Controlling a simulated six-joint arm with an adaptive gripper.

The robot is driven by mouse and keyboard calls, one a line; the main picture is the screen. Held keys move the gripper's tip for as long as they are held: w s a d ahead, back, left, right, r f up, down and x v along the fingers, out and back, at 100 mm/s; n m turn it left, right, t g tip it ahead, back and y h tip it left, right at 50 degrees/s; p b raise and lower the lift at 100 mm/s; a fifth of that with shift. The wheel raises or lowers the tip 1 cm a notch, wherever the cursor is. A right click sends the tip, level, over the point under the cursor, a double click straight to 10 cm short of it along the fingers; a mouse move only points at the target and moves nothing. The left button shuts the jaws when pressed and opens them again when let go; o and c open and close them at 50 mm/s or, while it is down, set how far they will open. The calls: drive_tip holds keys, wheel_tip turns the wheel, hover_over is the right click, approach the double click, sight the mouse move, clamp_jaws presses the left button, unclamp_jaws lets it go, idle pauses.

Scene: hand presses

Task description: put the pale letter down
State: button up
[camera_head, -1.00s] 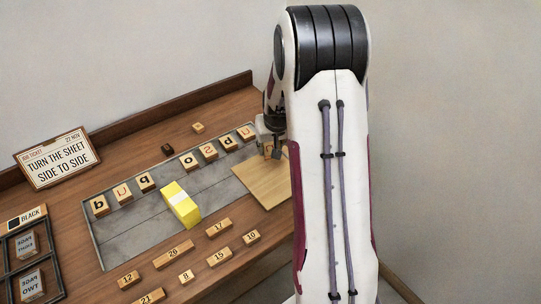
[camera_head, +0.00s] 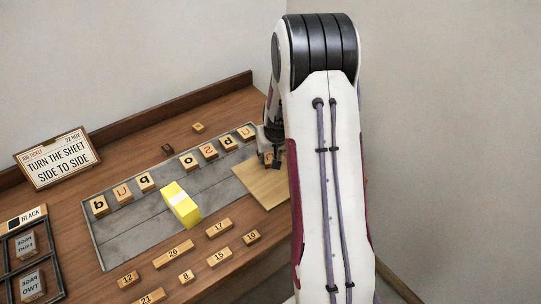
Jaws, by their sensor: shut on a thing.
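My gripper (camera_head: 268,160) is at the right end of the grey slab (camera_head: 135,242), by the far edge of the light wooden board (camera_head: 262,187). Its fingers are shut on a small pale wooden letter block (camera_head: 268,158), mostly hidden by the fingers and my arm. I cannot tell whether the block touches the board. Pale letter blocks stand in a row along the slab: one at the left end (camera_head: 99,205), others at mid-row (camera_head: 188,161) and the right end (camera_head: 246,132).
Numbered blocks (camera_head: 174,255) lie in front. A small dark block (camera_head: 167,149) and a small wooden block (camera_head: 198,127) lie behind. A sign (camera_head: 57,162) and a dark-framed rack (camera_head: 30,265) are at left. The board's front is clear.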

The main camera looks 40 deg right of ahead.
drive_tip(key=o, duration=1)
drive_tip(key=shift+f, duration=0.1)
drive_tip(key=shift+o, duration=0.2)
drive_tip(key=v, duration=1.2)
